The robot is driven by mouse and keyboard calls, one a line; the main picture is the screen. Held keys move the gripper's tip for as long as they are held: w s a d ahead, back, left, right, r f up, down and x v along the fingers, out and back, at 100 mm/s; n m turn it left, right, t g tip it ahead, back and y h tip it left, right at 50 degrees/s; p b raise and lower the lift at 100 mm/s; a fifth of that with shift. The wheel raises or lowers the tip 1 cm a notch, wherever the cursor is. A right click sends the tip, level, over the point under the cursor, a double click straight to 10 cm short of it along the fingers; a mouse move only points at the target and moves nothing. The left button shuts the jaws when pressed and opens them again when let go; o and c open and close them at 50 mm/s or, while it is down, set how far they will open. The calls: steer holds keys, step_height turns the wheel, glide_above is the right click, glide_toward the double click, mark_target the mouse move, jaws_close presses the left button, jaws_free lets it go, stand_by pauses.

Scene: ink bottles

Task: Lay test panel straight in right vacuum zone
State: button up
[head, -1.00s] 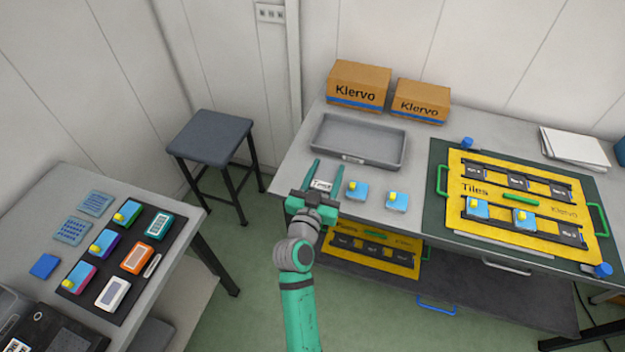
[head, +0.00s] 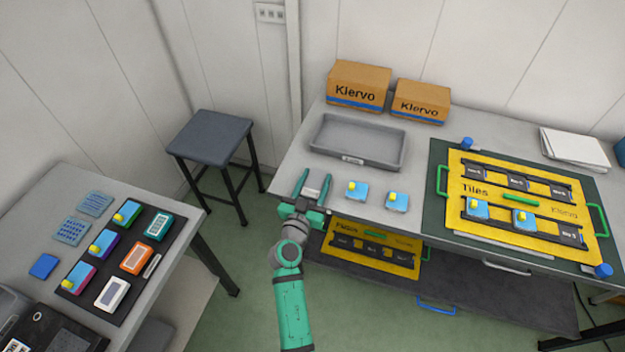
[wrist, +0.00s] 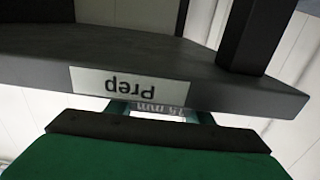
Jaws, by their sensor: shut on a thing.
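My gripper (head: 312,190) is at the left front edge of the right-hand bench, its fingers apart with a small whitish lettered piece (head: 311,194) between them, seemingly the test panel. In the wrist view the piece (wrist: 160,110) shows between the fingers as a narrow pale strip with unreadable lettering, partly hidden by the gripper body. The bench edge with a "Prep" label (wrist: 131,83) fills the view beyond it. I cannot make out any zone marked as vacuum.
A grey tray (head: 359,164) lies behind. The left table holds a dark mat (head: 93,306) with coloured pieces. A stool (head: 210,138) stands between.

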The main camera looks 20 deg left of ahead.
steer(key=shift+d, duration=0.1)
steer(key=o, duration=0.7)
steer(key=shift+f, duration=0.1)
steer(key=o, duration=0.3)
steer(key=shift+a, duration=0.2)
